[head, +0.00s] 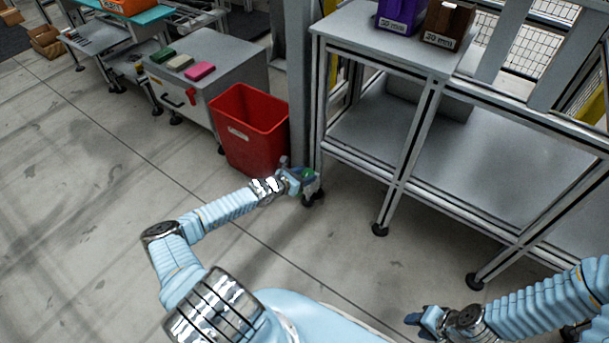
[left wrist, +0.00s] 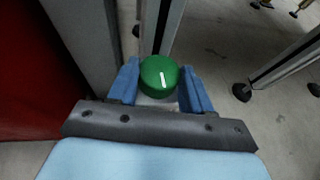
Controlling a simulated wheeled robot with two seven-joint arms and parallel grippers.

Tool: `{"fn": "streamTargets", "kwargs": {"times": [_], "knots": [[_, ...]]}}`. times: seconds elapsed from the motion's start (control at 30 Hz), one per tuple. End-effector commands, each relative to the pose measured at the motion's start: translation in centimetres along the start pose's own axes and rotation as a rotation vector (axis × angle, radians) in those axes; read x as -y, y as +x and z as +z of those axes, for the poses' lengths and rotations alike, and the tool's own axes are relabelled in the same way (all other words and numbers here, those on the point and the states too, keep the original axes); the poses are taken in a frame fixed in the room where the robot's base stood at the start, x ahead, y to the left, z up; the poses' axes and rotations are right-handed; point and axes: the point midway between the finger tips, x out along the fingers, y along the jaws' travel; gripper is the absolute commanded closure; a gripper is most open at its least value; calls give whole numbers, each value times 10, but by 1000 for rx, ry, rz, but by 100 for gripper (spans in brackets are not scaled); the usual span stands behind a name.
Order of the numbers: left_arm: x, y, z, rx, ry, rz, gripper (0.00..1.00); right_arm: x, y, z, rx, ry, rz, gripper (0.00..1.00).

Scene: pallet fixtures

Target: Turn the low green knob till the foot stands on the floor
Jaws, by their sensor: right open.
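The green knob (left wrist: 160,75) is round with a white line that points nearly straight up in the left wrist view. It sits low by the corner leg of the grey table, and a bit of it shows in the head view (head: 308,173). My left gripper (left wrist: 160,84) has one blue finger on each side of the knob, close against it. The dark foot (head: 313,197) below is partly hidden by the gripper, and I cannot tell if it touches the floor. My right gripper (head: 412,326) is open and empty above the floor at the lower right.
A red bin (head: 250,130) stands close to the left of my left gripper. The grey table (head: 345,30) carries a purple box (head: 400,14) and a brown box (head: 447,22). A grey cabinet (head: 215,62) stands behind the bin. The floor at left is clear.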

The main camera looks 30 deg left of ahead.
Motion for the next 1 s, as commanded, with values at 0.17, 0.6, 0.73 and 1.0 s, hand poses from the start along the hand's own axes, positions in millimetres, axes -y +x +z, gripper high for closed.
{"fn": "streamTargets", "kwargs": {"times": [0.17,0.6,0.73,1.0], "knots": [[0,0,0,0,0,-1,80,0,0,0,0,0,0,57],[-2,2,-5,-3,38,-69,81,-7,27,2,6,-1,-4,57],[-4,4,-6,-4,66,-128,81,-13,47,3,11,-3,-9,57],[-7,4,-4,-2,126,-280,81,-25,86,3,8,-2,-12,57]]}}
